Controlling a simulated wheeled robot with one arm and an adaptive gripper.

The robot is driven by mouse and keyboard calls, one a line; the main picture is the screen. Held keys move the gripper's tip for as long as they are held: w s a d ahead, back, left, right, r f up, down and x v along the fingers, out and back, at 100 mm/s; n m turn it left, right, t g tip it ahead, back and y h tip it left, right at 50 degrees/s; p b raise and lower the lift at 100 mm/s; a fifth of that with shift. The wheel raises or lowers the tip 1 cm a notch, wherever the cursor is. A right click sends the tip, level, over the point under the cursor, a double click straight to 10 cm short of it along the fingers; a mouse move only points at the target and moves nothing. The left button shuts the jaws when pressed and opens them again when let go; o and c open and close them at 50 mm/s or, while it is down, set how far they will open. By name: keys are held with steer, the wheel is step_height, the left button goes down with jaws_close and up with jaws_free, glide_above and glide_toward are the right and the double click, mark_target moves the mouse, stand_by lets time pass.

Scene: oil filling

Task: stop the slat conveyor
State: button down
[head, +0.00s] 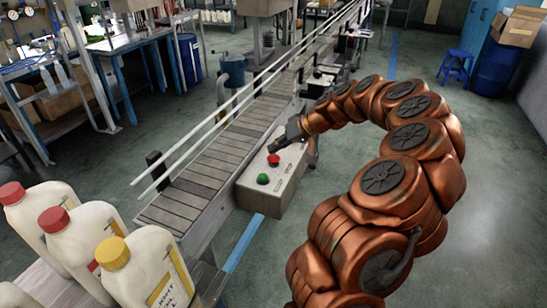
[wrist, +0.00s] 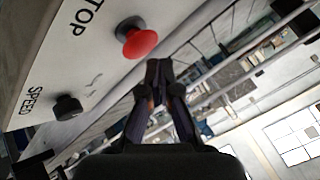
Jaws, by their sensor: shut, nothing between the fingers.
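The slat conveyor (head: 222,160) runs from the lower left to the upper right in the head view, and its slats look bare there. A grey control box (head: 262,199) is on its right side, with a green button (head: 263,179) and a red button (head: 273,160). In the wrist view the red button (wrist: 136,38) is beside the lettering "TOP", partly cut off, with a black knob (wrist: 67,107) marked "SPEED" lower left. My gripper (wrist: 158,66) is shut and empty, with its tips close to the red button, to its right in the wrist view. Contact cannot be told.
White bottles with red caps (head: 55,220) and a yellow cap (head: 112,253) stand at the lower left. White guide rails (head: 225,108) run along the conveyor. A blue stool (head: 456,64) and blue drum (head: 497,68) are at the upper right. The floor right of my arm is clear.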

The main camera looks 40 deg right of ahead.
mark_target(276, 157)
steer(key=shift+f+b, duration=0.9)
steer(key=shift+b, duration=0.3)
stand_by(0.8)
stand_by(0.4)
steer(key=shift+r, duration=0.95)
steer(key=shift+r, duration=0.1)
steer(key=shift+r, duration=2.4)
